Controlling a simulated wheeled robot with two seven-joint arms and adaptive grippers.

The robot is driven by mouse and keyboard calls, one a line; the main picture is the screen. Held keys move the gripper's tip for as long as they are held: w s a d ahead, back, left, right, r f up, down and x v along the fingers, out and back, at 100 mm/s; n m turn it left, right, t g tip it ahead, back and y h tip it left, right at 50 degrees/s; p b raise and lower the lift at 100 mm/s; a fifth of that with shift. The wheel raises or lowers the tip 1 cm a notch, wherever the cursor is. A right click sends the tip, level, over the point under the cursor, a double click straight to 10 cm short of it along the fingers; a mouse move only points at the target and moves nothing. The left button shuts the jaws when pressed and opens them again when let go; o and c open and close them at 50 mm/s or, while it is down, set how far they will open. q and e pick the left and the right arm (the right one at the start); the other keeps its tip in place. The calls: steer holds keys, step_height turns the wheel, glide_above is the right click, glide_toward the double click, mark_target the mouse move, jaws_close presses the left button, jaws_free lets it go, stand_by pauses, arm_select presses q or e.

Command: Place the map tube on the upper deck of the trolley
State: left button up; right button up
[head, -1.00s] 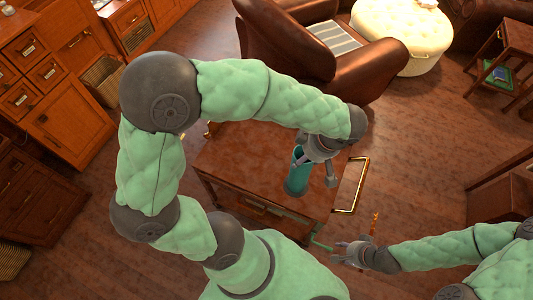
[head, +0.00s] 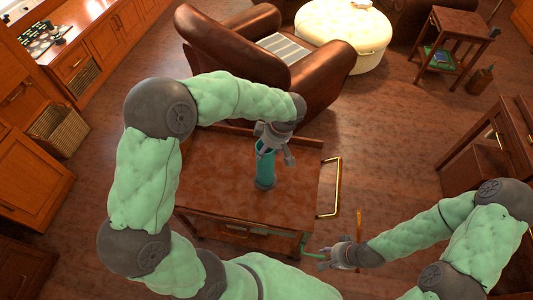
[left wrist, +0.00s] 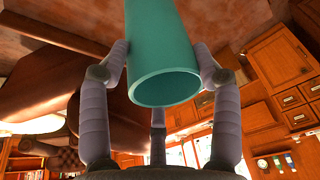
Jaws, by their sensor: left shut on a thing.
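The map tube is a teal, open-ended cylinder (head: 265,172), standing roughly upright over the trolley's upper deck in the head view. My left gripper (head: 273,143) is shut on its upper part from above. In the left wrist view the tube's open end (left wrist: 165,88) lies between the grey fingers, and its far end runs out of the picture. I cannot tell whether its lower end touches the deck. The trolley's upper deck (head: 225,195) is reddish-brown wood, with a brass handle (head: 330,188) at its right. My right gripper (head: 330,256) is open beside the trolley's front right corner.
A brown leather armchair (head: 325,75) stands just behind the trolley. A cream tufted ottoman (head: 345,38) and a small side table (head: 445,45) stand farther back. Wooden cabinets (head: 30,180) line the left, with a wicker basket (head: 58,128). Floor is clear right of the handle.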

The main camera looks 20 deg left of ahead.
mark_target(265, 165)
arm_select(q)
steer(key=x, duration=0.1)
steer(key=b+x, duration=0.1)
steer(key=x, duration=0.2)
steer(key=shift+w+d+f+b, duration=0.1)
steer(key=shift+w+d+b, duration=0.2)
steer(key=shift+w, duration=0.05)
steer(key=shift+f, duration=0.1)
steer(key=shift+f, duration=0.1)
steer(key=o, duration=1.7)
